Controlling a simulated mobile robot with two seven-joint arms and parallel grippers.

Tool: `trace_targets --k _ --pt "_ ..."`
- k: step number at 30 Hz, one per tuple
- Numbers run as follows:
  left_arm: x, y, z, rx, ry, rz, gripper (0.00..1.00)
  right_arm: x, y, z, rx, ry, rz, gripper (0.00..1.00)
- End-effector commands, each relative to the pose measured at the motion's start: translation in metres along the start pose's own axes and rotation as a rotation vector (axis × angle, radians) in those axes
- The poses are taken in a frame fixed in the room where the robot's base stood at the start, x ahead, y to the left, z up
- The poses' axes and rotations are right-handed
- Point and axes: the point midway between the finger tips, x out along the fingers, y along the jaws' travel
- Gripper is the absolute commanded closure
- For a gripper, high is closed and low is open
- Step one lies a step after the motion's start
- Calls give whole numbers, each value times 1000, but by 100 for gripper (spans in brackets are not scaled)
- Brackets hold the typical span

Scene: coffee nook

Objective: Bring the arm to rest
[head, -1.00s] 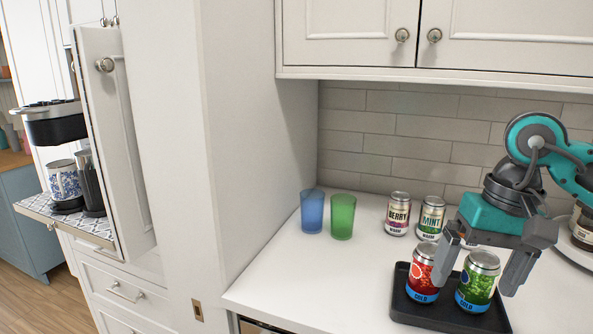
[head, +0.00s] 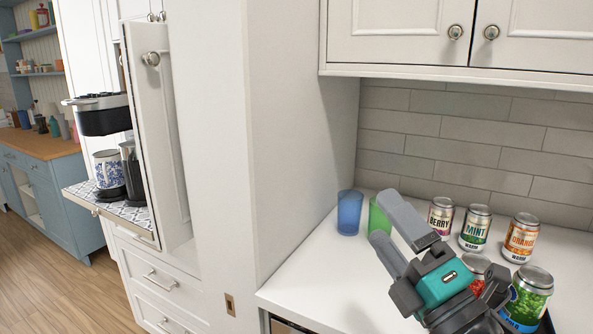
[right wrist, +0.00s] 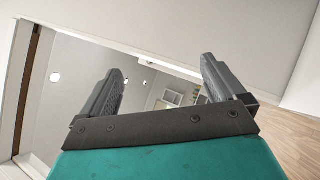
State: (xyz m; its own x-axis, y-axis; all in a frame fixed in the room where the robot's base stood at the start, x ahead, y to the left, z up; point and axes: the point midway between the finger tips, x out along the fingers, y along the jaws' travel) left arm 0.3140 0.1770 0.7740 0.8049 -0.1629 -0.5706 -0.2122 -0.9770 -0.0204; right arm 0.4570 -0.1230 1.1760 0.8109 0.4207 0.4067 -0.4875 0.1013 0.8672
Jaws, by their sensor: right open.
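My right gripper (head: 392,238) is raised in front of the counter in the head view. Its two grey fingers point up and to the left, apart, with nothing between them. It partly covers the green cup and a red can (head: 474,272) behind it. In the right wrist view the same gripper (right wrist: 160,85) shows both fingers spread, with only wall and ceiling beyond. My left gripper is in no view.
A blue cup (head: 349,212) and a green cup (head: 378,217) stand on the white counter (head: 318,278). Berry (head: 440,215), mint (head: 475,228) and orange (head: 520,238) cans stand behind the gripper. A green can (head: 527,297) is at right. A tall cabinet (head: 300,130) stands left.

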Motion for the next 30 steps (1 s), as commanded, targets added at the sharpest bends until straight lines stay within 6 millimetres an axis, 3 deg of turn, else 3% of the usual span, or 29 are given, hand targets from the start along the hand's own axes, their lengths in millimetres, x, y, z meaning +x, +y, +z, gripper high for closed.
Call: trace_targets --k 1,5,9,12,19,27,30 --pt "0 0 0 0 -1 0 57 -13 -23 8 157 -92 -108 3" --pt "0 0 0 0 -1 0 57 -60 -86 20 536 -345 -384 3" --pt "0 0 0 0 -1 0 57 -134 -144 9 898 -639 -673 3" --pt "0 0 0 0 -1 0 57 -183 -166 -8 1078 -821 -836 3" --pt "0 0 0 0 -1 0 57 -266 -182 -46 1316 -1137 -1097 3" --pt "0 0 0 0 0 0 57 -340 -172 -86 1462 -1445 -1334 3" --pt "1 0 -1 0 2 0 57 -333 -186 -87 1480 -1409 -1291 3"
